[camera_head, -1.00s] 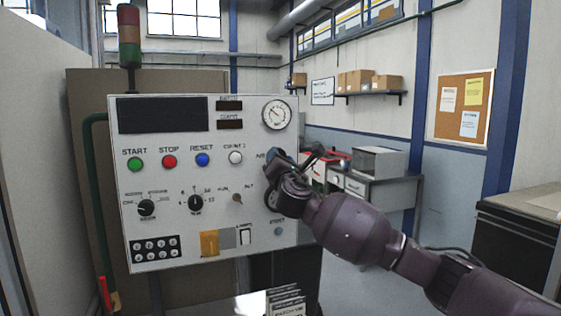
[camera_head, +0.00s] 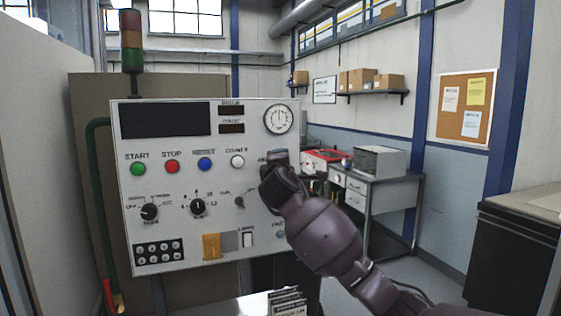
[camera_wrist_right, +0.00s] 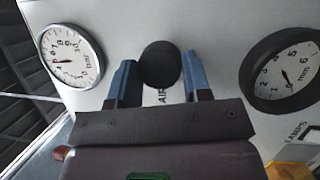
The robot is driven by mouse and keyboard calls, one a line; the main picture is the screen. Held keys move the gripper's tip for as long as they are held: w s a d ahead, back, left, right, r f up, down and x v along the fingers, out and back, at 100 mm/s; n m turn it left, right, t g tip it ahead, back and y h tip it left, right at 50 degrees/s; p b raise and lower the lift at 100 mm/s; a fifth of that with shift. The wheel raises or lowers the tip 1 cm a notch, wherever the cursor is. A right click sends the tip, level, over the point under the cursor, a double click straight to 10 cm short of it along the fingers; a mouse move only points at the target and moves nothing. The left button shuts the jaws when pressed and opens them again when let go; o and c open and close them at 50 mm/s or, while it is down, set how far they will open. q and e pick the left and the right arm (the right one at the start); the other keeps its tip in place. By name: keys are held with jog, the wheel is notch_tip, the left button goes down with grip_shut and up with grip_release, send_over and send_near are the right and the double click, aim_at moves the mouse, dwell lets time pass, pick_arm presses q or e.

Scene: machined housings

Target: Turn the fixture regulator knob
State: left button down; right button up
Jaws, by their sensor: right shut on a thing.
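The regulator knob (camera_wrist_right: 160,64) is a round black knob on the white control panel, with lettering starting "AIR" beside it. In the right wrist view the blue fingers of my right gripper (camera_wrist_right: 160,82) lie on either side of it, shut on it. In the head view my right gripper (camera_head: 277,158) is at the panel's right side, below the pressure gauge, and hides the knob. The round white gauge (camera_head: 278,118) has its needle pointing about straight up; it also shows in the right wrist view (camera_wrist_right: 70,57). My left gripper is not in view.
A black-rimmed dial (camera_wrist_right: 285,72) is close to the knob. A bench (camera_head: 372,182) stands behind, to the right.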

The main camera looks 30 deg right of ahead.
jog(key=shift+r+m, duration=0.1)
jog(key=shift+m, duration=0.6)
jog(key=o, duration=0.9)
jog(key=b+v, duration=0.1)
jog(key=v, duration=0.9)
jog(key=shift+s+a+b, duration=0.25)
jog(key=shift+s+b, duration=0.05)
jog(key=shift+b, duration=0.1)
